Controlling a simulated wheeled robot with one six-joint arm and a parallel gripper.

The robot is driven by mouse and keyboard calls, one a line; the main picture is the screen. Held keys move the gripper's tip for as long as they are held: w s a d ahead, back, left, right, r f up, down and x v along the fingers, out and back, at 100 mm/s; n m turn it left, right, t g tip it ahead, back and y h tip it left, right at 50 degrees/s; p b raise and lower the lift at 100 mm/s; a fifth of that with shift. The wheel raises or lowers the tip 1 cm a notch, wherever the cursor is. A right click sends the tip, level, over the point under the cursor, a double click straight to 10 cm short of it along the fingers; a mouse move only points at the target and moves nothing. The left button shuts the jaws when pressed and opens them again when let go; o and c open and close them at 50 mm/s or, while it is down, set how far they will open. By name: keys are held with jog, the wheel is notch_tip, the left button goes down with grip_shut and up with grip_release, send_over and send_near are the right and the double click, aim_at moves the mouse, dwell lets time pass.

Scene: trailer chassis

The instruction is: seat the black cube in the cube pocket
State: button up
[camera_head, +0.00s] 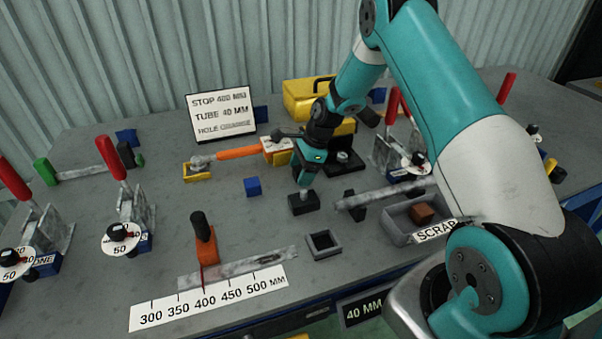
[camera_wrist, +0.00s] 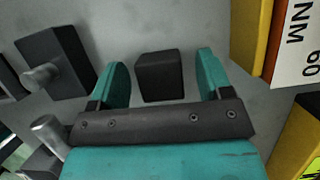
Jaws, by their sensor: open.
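The black cube (camera_wrist: 160,76) shows in the wrist view between the two teal fingers of my gripper (camera_wrist: 162,78). A gap shows on each side of it, so the fingers are open around it and not pressing on it. In the head view my gripper (camera_head: 303,181) points down at the middle of the bench, and I cannot make out the cube there, where the gripper seems to hide it. A square grey frame with a dark opening, which looks like the cube pocket (camera_head: 326,255), lies on the bench nearer the front edge. Its opening looks empty.
A dark block with a metal peg (camera_head: 302,206) stands close to my gripper; it seems to be the one in the wrist view (camera_wrist: 57,62). A blue cube (camera_head: 252,187) lies to the left. A tube (camera_head: 385,193) and the scrap bin (camera_head: 398,232) are to the right.

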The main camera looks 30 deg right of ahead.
aim_at(301, 168)
jog(key=c, duration=1)
jog(key=shift+r, duration=0.15)
notch_tip(301, 168, up, 20)
jog(key=shift+f, duration=0.1)
